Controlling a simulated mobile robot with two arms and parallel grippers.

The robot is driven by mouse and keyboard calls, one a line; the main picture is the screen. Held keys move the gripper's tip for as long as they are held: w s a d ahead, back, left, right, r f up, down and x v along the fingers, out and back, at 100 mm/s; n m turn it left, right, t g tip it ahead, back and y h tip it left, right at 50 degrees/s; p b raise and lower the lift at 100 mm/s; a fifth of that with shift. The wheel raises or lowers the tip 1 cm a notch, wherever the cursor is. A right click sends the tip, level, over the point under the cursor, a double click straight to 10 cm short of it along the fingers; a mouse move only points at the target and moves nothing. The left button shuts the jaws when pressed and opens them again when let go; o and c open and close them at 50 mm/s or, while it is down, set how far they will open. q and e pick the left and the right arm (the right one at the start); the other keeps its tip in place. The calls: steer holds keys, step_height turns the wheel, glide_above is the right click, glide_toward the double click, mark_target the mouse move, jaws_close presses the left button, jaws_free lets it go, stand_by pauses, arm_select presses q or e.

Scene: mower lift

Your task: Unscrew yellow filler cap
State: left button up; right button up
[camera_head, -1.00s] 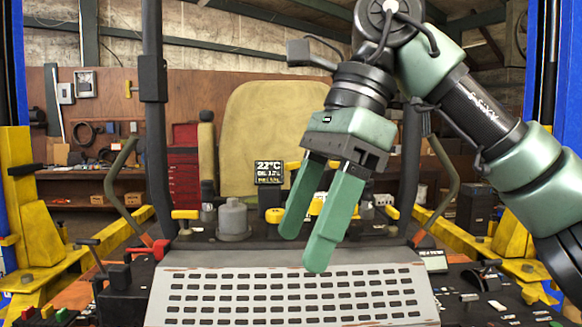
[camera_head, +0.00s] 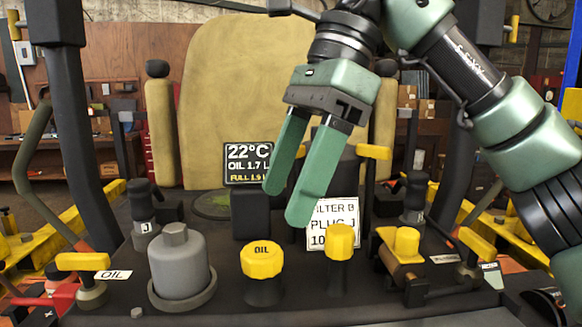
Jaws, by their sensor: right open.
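A yellow cap marked "OIL" (camera_head: 262,260) sits upright on a black neck on the dark deck, left of centre. A second, plain yellow cap (camera_head: 340,243) stands on a black neck to its right. My right gripper (camera_head: 289,204) comes in from the upper right, with two green fingers pointing down and a gap between them. It is open and empty, and appears above the two yellow caps without touching either. My left gripper is out of view.
A grey cylinder (camera_head: 179,262) stands left of the OIL cap. Yellow-handled valves (camera_head: 83,263) flank the deck. A display (camera_head: 249,163) and a white label sheet (camera_head: 331,215) stand behind the caps. A tan seat (camera_head: 240,85) rises further back.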

mark_target(264, 250)
steer(key=x, duration=0.6)
steer(key=shift+s, duration=0.1)
steer(key=shift+a+f, duration=0.2)
steer(key=shift+f, duration=0.25)
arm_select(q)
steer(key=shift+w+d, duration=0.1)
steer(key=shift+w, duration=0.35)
arm_select(e)
steer(key=shift+s, duration=0.1)
steer(key=shift+c, duration=0.4)
